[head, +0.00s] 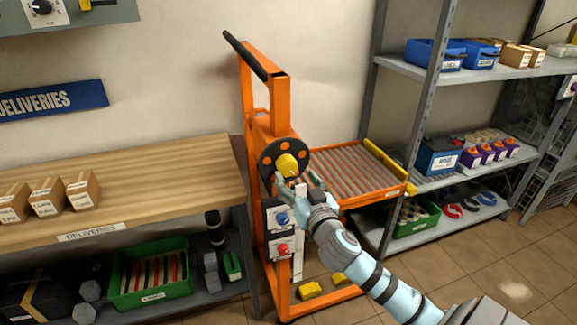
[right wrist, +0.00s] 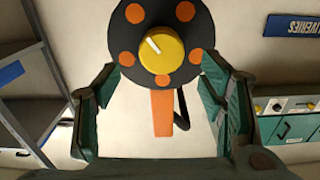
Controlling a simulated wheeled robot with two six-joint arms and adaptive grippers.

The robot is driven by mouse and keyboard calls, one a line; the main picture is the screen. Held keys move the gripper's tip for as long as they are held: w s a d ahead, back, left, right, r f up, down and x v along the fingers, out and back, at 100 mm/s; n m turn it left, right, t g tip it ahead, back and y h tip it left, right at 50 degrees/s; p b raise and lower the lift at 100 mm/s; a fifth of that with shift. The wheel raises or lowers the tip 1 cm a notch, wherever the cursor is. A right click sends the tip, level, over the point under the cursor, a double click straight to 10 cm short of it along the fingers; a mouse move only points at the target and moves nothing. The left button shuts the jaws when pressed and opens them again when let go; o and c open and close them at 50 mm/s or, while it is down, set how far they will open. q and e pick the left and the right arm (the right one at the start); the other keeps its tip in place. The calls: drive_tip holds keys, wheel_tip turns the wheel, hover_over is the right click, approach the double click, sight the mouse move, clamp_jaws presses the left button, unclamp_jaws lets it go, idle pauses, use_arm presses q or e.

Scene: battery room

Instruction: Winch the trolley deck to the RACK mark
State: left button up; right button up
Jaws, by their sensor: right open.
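The orange trolley (head: 267,125) stands between the bench and the rack. Its roller deck (head: 345,172) reaches toward the rack's middle shelf, with a yellow bar at its far right end. A black winch wheel (head: 266,160) with orange spots and a yellow hub knob (head: 287,166) faces me; the knob also shows in the right wrist view (right wrist: 161,49) with a white line on it. My right gripper (head: 287,184) is open just in front of the knob. Its fingers (right wrist: 160,105) are spread and empty below the wheel in the wrist view. No RACK mark is readable. My left gripper is out of view.
The wooden bench (head: 150,170) with boxes is at left. The grey rack (head: 470,173) with batteries and bins is at right. Below the wheel are a blue knob (head: 284,219) and a red knob (head: 283,250). Yellow blocks (head: 310,290) lie low on the trolley.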

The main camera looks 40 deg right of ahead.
sight(289, 168)
drive_tip(key=x, duration=0.6)
drive_tip(key=shift+w, duration=0.35)
drive_tip(key=shift+d, duration=0.1)
drive_tip(key=shift+c, duration=0.6)
drive_tip(key=c, duration=1)
drive_tip(key=shift+c, duration=0.2)
drive_tip(key=shift+n+p, duration=0.3)
